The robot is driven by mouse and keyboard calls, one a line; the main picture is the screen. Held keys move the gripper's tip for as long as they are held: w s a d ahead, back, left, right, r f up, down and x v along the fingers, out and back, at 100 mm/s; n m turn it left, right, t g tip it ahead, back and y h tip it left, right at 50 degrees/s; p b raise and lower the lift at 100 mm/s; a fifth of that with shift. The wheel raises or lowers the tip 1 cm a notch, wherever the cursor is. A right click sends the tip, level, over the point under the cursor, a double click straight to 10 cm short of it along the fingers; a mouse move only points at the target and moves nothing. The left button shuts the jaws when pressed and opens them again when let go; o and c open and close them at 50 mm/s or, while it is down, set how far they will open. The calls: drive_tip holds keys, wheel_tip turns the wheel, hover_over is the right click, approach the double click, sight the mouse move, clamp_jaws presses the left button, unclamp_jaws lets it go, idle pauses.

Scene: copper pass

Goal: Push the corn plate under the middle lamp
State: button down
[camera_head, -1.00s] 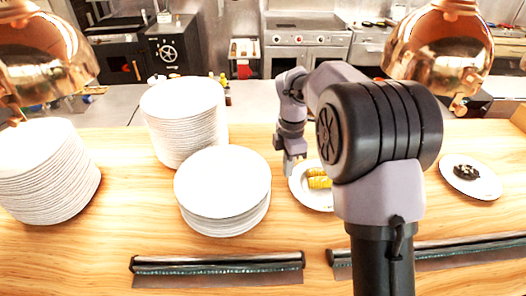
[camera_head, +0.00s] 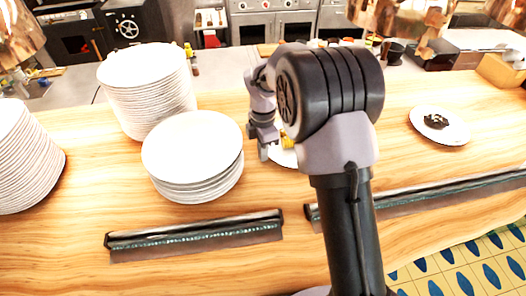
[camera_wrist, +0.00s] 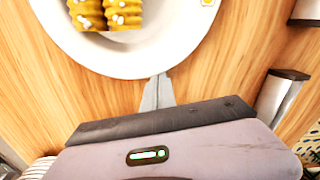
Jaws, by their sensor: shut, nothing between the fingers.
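The corn plate (camera_head: 283,157) is a white plate with yellow corn (camera_head: 287,142), mostly hidden behind my arm in the head view. In the wrist view the corn plate (camera_wrist: 118,66) fills the upper left, with the corn pieces (camera_wrist: 105,14) on it. My gripper (camera_head: 266,150) is shut and empty, pointing down at the plate's left side in the head view. In the wrist view my gripper's fingertips (camera_wrist: 159,80) are at the plate's rim; I cannot tell whether they touch it. Copper lamps hang at the left (camera_head: 18,35) and upper right (camera_head: 402,22), both cut off; which is the middle one is unclear.
Stacks of white plates stand at the centre left (camera_head: 193,158), behind it (camera_head: 147,92) and at the left edge (camera_head: 25,160). A plate with dark food (camera_head: 440,127) is at the right. Dark bars (camera_head: 195,235) (camera_head: 430,200) lie along the wooden counter's (camera_head: 70,225) front.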

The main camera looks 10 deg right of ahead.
drive_tip(key=shift+d+r+p, duration=0.15)
drive_tip(key=shift+d+p, duration=0.15)
drive_tip(key=shift+p, duration=0.05)
drive_tip(key=w+d+p, duration=0.2)
drive_tip(key=d+p, duration=0.1)
drive_tip(key=d, duration=0.5)
drive_tip(key=w+d+p, duration=0.2)
drive_tip(key=d+p, duration=0.2)
drive_tip(key=d, duration=0.4)
drive_tip(key=w+d+p, duration=0.2)
drive_tip(key=d+p, duration=0.2)
drive_tip(key=d, duration=0.5)
drive_tip(key=shift+s+a, duration=0.1)
drive_tip(key=shift+a, duration=0.1)
drive_tip(key=r, duration=0.3)
drive_tip(key=shift+s+a+r+p, duration=0.1)
drive_tip(key=shift+s+r+p, duration=0.15)
drive_tip(key=shift+s+p, duration=0.1)
drive_tip(key=s+a, duration=0.1)
drive_tip(key=s, duration=0.3)
drive_tip(key=s+a, duration=0.2)
drive_tip(key=s, duration=0.3)
drive_tip(key=s+a+r, duration=0.1)
drive_tip(key=s+a, duration=0.1)
drive_tip(key=s, duration=0.3)
drive_tip(key=shift+s+r+b, duration=0.1)
drive_tip(key=shift+s+b, duration=0.15)
drive_tip(key=shift+b, duration=0.05)
